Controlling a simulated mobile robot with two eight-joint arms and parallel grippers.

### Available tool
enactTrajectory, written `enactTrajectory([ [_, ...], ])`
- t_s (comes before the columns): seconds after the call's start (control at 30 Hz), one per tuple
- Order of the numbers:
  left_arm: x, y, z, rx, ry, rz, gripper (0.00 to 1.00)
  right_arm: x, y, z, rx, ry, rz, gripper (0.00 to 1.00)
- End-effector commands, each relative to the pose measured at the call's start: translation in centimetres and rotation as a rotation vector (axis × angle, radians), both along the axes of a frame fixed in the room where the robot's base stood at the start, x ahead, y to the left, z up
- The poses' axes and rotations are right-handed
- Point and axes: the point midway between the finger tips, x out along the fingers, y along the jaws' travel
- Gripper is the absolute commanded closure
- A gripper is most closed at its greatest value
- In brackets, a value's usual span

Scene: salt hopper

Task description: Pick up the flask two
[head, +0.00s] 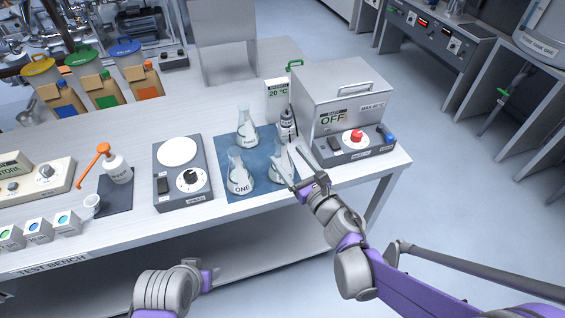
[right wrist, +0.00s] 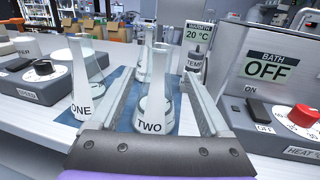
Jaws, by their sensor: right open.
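Flask two (head: 279,166) is a clear conical glass flask standing upright on the blue mat (head: 236,187). In the right wrist view, flask two (right wrist: 153,112) shows its TWO label between the fingers. My right gripper (head: 294,166) is open, with one finger on each side of flask two; I cannot tell whether either touches it. It also shows in the right wrist view (right wrist: 162,78). In the head view the gripper partly hides the flask. Part of my left arm shows at the bottom, but its gripper is out of view.
Flask one (head: 240,174) stands close on the left, and flask three (head: 246,132) behind. A temperature probe (head: 287,120) stands just behind flask two. The bath (head: 345,105) with its control panel is close on the right. A hotplate-like device (head: 182,172) sits left of the mat.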

Motion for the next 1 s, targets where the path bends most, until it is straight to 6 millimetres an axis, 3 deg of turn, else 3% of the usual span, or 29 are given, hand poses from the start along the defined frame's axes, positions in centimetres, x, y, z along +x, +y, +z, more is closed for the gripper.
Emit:
enactTrajectory([
  [0.6, 0.2, 0.0, 1.0, 0.000, -0.004, 0.000, 0.50, 6.1, 3.8, -0.1, 0.003, 0.002, -0.002, 0.20],
  [0.87, 0.2, 0.0, 1.0, 0.000, -0.004, 0.000, 0.50, 6.3, 3.8, -0.1, 0.003, 0.002, -0.003, 0.20],
  [1.0, 0.2, 0.0, 1.0, 0.000, -0.004, 0.000, 0.50, 6.3, 3.8, -0.1, 0.003, 0.002, -0.003, 0.42],
])
